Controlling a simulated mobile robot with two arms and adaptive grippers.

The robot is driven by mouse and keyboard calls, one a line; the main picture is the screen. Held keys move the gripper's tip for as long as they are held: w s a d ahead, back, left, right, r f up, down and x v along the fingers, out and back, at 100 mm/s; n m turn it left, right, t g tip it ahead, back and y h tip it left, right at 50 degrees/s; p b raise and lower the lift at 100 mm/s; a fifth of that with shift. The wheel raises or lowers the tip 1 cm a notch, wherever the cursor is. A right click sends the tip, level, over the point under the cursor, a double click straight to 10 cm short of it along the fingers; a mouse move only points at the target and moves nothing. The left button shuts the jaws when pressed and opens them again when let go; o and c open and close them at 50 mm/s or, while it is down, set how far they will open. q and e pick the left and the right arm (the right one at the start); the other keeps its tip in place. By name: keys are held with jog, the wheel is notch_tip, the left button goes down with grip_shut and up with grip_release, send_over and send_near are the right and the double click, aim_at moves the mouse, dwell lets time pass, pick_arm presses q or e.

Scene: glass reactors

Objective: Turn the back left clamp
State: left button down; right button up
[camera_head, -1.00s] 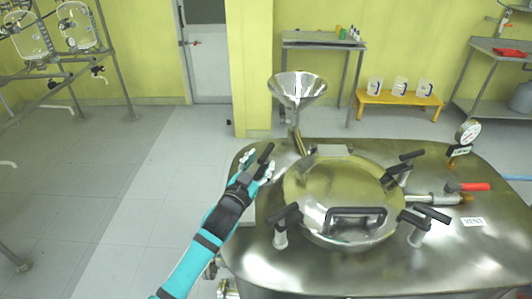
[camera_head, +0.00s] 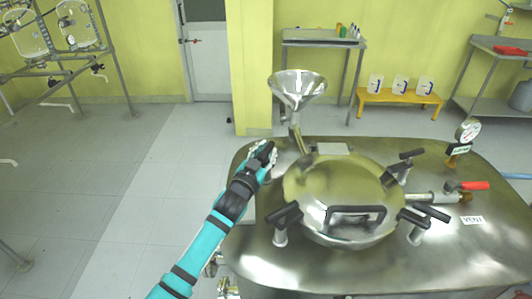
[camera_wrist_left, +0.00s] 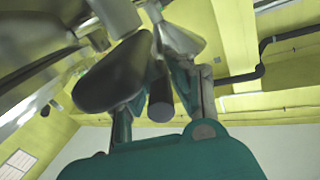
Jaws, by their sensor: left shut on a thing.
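The round steel lid (camera_head: 340,190) sits on the vessel with black-handled clamps around it. My left gripper (camera_head: 265,160) is at the lid's back left, shut on the handle of the back left clamp (camera_head: 264,149). The gripper mostly hides this clamp in the head view. In the left wrist view, a dark rounded bar of the clamp (camera_wrist_left: 160,102) shows between the teal fingers of my left gripper (camera_wrist_left: 163,75), with a larger black rounded part beside it. My right gripper is out of view.
The front left clamp (camera_head: 284,222), front right clamp (camera_head: 425,220) and back right clamp (camera_head: 404,165) stand around the lid. A steel funnel (camera_head: 298,88) rises behind my gripper. A red-handled valve (camera_head: 472,186) and a gauge (camera_head: 468,130) are at the right.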

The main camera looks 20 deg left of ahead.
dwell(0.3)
pick_arm(q)
jog(key=shift+d+n+y+b, duration=0.15)
jog(key=shift+n+y+b, duration=0.15)
jog(key=shift+y+b, duration=0.15)
jog(key=shift+n+y+b, duration=0.4)
jog(key=shift+n+y, duration=0.1)
jog(key=shift+y, duration=0.25)
jog(key=c, duration=1.2)
grip_release()
jog(key=shift+o, duration=0.2)
jog(key=shift+s, duration=0.25)
jog(key=s, duration=1.1)
jog(key=shift+s+d, duration=0.15)
jog(key=shift+s, duration=0.1)
